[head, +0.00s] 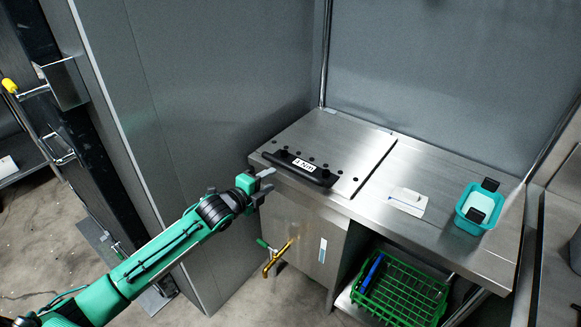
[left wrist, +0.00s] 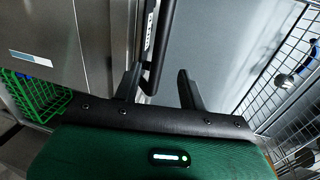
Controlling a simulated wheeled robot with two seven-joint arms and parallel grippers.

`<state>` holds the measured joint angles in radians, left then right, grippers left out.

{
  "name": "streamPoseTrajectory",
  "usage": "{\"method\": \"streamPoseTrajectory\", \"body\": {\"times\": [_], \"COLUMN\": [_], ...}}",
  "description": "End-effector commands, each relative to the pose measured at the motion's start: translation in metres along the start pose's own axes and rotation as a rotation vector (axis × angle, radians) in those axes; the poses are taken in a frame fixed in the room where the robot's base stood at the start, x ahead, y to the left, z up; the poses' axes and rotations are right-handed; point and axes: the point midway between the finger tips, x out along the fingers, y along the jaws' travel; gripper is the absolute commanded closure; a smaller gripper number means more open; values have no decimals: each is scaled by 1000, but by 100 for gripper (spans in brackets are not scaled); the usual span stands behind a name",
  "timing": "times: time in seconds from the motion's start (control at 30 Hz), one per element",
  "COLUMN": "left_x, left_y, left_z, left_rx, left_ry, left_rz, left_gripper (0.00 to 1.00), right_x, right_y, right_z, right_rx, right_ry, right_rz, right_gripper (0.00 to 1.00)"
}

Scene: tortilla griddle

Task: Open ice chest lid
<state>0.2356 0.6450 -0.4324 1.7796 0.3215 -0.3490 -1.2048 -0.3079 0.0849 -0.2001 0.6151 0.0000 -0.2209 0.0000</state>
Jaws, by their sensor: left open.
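The ice chest is a steel cabinet (head: 300,225) whose flat lid (head: 335,135) lies shut, level with the counter. A long black handle (head: 300,167) with a white label runs along the lid's front edge. My left gripper (head: 264,186) is open and empty, just off the front left corner of the chest, near the handle's left end. In the left wrist view, the handle (left wrist: 162,45) stands beyond the open fingers (left wrist: 158,88), in line with the gap between them and nearer the left finger. Whether they touch it is unclear. My right gripper is out of view.
A teal container (head: 469,222) and a white item (head: 408,202) rest on the counter right of the lid. A brass tap (head: 276,260) sticks out below the gripper. A green crate (head: 400,290) sits under the counter. A grey wall panel (head: 215,90) stands close on the left.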

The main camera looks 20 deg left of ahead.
Motion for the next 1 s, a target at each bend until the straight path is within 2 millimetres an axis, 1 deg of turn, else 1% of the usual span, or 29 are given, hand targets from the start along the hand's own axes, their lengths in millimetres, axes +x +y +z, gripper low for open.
{"method": "streamPoseTrajectory", "body": {"times": [0.03, 0.23, 0.4, 0.5, 0.7, 0.83, 1.0], "left_x": [10, 47, 76, 90, 107, 112, 113], "left_y": [-3, -3, -3, -2, -1, -1, 0], "left_z": [0, 0, 0, 0, 0, 0, 0], "left_rx": [-4, -6, -5, -3, -3, -4, -4], "left_ry": [-1, -1, -1, -1, 0, 0, 0], "left_rz": [-2, -2, -2, -1, -1, -1, -1], "left_gripper": [58, 58, 58, 58, 58, 58, 58], "right_x": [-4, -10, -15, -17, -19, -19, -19], "right_y": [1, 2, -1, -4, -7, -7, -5], "right_z": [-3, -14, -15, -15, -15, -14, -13], "right_rx": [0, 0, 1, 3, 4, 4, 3], "right_ry": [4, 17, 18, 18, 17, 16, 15], "right_rz": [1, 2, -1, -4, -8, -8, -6], "right_gripper": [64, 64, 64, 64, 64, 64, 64]}}
